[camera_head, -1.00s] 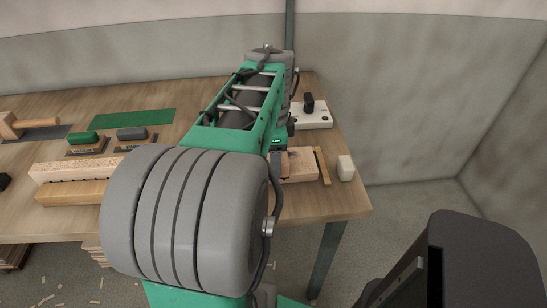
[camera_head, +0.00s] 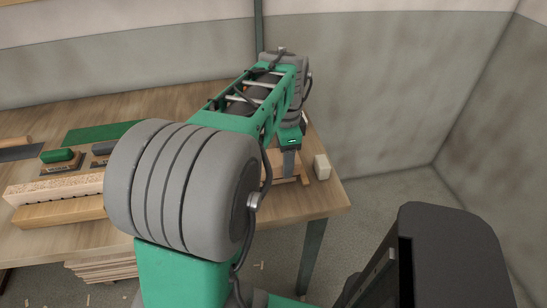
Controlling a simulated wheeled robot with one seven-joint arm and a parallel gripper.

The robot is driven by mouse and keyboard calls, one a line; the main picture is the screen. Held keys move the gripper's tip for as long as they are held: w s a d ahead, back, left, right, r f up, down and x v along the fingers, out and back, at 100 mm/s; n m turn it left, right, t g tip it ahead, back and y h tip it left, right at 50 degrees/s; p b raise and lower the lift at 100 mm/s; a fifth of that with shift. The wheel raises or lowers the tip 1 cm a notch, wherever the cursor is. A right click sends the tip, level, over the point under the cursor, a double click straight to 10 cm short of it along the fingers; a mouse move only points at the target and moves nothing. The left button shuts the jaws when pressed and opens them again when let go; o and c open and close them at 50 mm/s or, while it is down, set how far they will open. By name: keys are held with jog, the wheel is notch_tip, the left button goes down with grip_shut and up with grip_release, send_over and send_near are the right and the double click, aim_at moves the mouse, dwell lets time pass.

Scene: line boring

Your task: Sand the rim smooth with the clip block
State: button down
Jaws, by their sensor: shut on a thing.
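My gripper (camera_head: 289,168) is at the right end of the bench, low over a light wooden workpiece (camera_head: 272,160). It is shut on what appears to be the clip block, but the held piece is mostly hidden by the finger and arm. I cannot tell whether it touches the wood. The rim itself cannot be made out; my arm covers much of the workpiece.
A pale small block (camera_head: 321,167) stands just right of the workpiece, near the bench's right edge. A green-topped block (camera_head: 60,156), a green mat (camera_head: 98,134) and long wooden beams (camera_head: 60,211) lie at left. The bench (camera_head: 220,96) is bare at the back.

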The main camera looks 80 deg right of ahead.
jog(key=shift+s+d+r+p, duration=0.1)
jog(key=shift+s+d+p, duration=0.2)
jog(key=shift+s, duration=0.35)
jog(key=shift+s+d+f+p, duration=0.1)
jog(key=shift+s+d, duration=0.3)
jog(key=shift+s, duration=0.3)
jog(key=shift+s+d+r+p, duration=0.15)
jog(key=shift+s+d, duration=0.2)
jog(key=shift+s, duration=0.3)
jog(key=shift+w+a+f, duration=0.1)
jog(key=shift+w+a, duration=0.9)
jog(key=shift+w, duration=0.95)
jog(key=shift+w+a+f, duration=0.1)
jog(key=shift+w+a, duration=0.9)
jog(key=shift+w, duration=0.95)
jog(key=shift+w+a, duration=1)
jog(key=shift+w, duration=0.95)
notch_tip(320, 180, up, 5)
jog(key=p, duration=0.3)
jog(key=shift+r+p, duration=0.1)
jog(key=shift+p, duration=0.3)
jog(key=shift+w, duration=0.1)
